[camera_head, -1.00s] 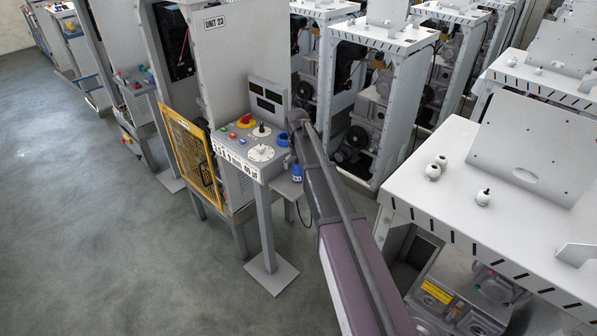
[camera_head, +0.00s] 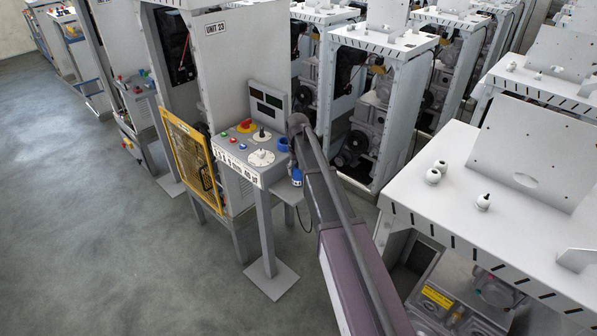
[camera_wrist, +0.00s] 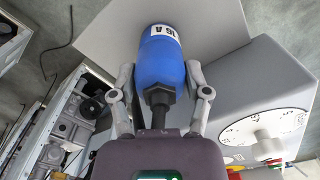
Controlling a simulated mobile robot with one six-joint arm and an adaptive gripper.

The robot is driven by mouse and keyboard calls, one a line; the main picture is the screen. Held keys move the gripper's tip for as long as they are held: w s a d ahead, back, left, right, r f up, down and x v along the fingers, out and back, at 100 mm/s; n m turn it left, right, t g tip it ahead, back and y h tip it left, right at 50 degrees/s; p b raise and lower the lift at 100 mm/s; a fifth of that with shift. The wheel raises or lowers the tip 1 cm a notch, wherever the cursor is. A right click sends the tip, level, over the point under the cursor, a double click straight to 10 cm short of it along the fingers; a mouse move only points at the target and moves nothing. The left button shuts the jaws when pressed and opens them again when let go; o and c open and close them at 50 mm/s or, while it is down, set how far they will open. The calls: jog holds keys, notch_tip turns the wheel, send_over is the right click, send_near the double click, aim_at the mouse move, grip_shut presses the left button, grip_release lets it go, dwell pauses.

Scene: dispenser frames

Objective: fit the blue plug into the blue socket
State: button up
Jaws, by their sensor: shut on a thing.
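The blue plug (camera_wrist: 163,62), with a white "16 A" label and a dark cable end, is between the two fingers of my gripper (camera_wrist: 160,76) in the wrist view. The fingers are shut on its sides. In the head view the plug (camera_head: 296,177) shows small beside my arm, low at the right side of the control box. The blue socket (camera_head: 283,145) is on the right of that box, above the plug and apart from it in the picture. My arm hides most of the gripper there. I cannot make out the socket in the wrist view.
The control box (camera_head: 240,171) has a red-yellow knob, buttons and a white dial (camera_wrist: 265,134). A small grey shelf (camera_head: 313,193) sits at its right side. A yellow guard (camera_head: 186,160) stands left, and a white bench (camera_head: 440,200) right. Open floor lies front left.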

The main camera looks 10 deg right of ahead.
jog(key=shift+r, duration=0.2)
notch_tip(320, 180, up, 2)
jog(key=shift+r+p, duration=0.1)
jog(key=shift+p, duration=1.15)
jog(key=shift+s+r+p, duration=0.35)
jog(key=shift+r+p, duration=0.25)
jog(key=shift+r, duration=0.05)
jog(key=s+d+r+p, duration=0.1)
jog(key=s, duration=1.4)
jog(key=shift+d, duration=0.4)
jog(key=shift+s+f, duration=0.1)
jog(key=shift+s, duration=0.15)
